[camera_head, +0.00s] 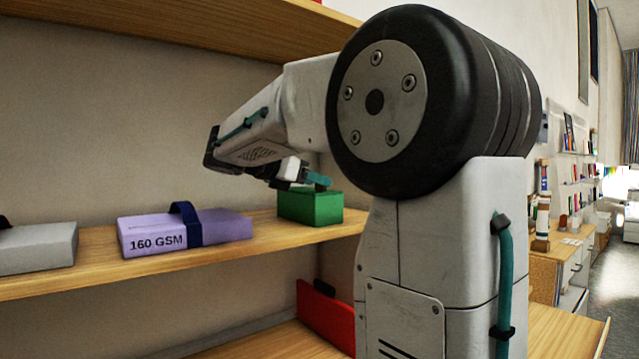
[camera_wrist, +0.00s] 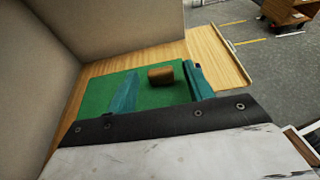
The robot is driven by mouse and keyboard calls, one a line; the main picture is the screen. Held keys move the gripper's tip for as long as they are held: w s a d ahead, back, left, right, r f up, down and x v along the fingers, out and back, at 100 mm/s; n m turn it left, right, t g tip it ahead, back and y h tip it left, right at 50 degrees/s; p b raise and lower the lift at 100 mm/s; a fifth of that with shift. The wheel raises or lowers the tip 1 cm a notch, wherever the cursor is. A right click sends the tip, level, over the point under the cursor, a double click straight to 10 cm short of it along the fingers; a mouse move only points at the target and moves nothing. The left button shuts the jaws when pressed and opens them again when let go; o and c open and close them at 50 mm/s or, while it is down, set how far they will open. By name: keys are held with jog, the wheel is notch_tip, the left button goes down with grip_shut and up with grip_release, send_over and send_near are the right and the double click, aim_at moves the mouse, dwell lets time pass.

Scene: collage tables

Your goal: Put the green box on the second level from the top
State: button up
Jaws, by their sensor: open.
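The green box (camera_head: 310,208) stands on the right end of the middle wooden shelf (camera_head: 200,263). In the wrist view the box (camera_wrist: 95,95) fills the middle, with a small brown handle (camera_wrist: 160,76) on its top. My gripper (camera_head: 318,181) is just above the box, tilted down over it. In the wrist view my gripper (camera_wrist: 162,72) is open, with its teal fingers on either side of the handle and gaps between them and it. Whether the fingertips touch the box top cannot be told.
A purple box (camera_head: 185,232) labelled 160 GSM and a grey box (camera_head: 38,248) stand left on the same shelf. A higher shelf (camera_head: 180,25) runs overhead. A red object (camera_head: 326,318) stands on the lower level. Shelf space between purple and green boxes is narrow.

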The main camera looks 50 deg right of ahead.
jog(key=v, duration=0.9)
jog(key=shift+a, duration=0.25)
